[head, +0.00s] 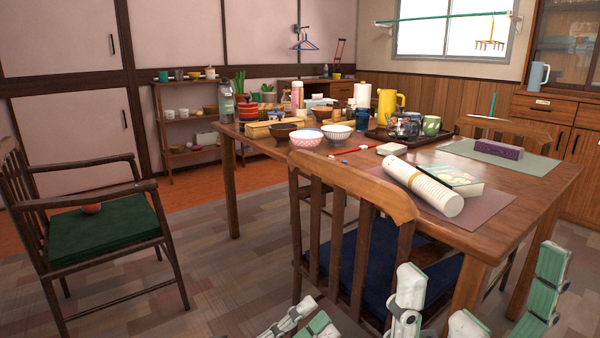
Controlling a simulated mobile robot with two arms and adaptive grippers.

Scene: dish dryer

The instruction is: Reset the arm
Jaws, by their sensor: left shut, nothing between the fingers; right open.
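My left gripper (308,320) shows at the bottom edge, in front of the wooden chair by the table. Only its white and green finger parts are in view; the rest is cut off below. Its fingers are shut and I see nothing held. My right gripper (508,290) is at the lower right, in front of the table's near right corner. Its white and green fingers are spread apart, with only floor and furniture showing between them.
Another chair with a green cushion (100,231) stands left; floor (215,285) between is clear.

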